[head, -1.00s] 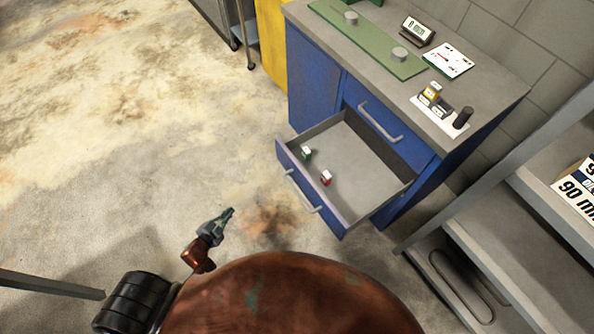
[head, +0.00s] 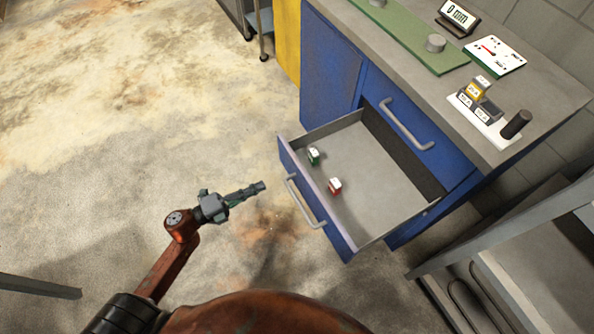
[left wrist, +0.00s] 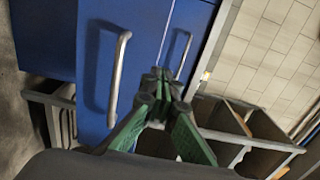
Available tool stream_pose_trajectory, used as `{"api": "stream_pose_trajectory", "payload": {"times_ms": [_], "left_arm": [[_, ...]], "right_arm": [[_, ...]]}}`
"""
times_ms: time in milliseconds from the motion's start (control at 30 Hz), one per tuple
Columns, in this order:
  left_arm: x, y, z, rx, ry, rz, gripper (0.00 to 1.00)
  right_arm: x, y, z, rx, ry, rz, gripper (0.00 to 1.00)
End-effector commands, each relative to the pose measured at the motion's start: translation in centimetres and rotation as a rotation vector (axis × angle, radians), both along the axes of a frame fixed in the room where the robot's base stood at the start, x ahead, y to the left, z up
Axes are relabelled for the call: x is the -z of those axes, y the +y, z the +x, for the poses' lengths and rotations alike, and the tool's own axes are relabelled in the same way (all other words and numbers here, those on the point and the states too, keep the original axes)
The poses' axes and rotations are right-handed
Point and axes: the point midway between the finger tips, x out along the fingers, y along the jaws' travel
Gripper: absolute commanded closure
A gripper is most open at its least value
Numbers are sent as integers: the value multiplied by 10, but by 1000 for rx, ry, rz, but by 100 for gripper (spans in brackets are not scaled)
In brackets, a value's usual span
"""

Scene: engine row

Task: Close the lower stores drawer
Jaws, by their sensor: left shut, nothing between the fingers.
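The lower stores drawer (head: 318,204) is pulled out from the blue cabinet (head: 330,65) in the head view, its grey tray showing. Its bar handle (head: 305,203) is on the blue front. A green-and-white block (head: 314,156) and a red-and-white block (head: 335,186) lie inside. My left gripper (head: 262,187) is shut and empty, just left of the drawer front and apart from the handle. In the left wrist view its green fingers (left wrist: 160,85) meet in front of a blue front with a handle (left wrist: 117,78). My right gripper is not in view.
The upper drawer (head: 410,130) is shut. The grey worktop (head: 440,85) above holds a green mat, a gauge display and small items. A grey shelf unit (head: 520,265) stands close at the right. The floor (head: 130,120) left of the drawer is clear.

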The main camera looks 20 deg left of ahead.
Motion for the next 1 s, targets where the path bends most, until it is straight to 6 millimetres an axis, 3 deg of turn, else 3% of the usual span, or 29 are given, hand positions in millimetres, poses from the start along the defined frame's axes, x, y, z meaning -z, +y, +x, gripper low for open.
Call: {"api": "stream_pose_trajectory", "payload": {"times_ms": [300, 500, 700, 1000], "left_arm": [[4, -41, 53, 2, 1, -1, 100], [4, -60, 78, 0, 1, 0, 100], [2, -70, 90, -1, 1, 0, 100], [1, -72, 93, -2, 2, -1, 100]], "right_arm": [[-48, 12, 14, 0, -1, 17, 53], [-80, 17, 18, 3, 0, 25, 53], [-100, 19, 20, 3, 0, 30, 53], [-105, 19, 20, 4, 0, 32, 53]]}}
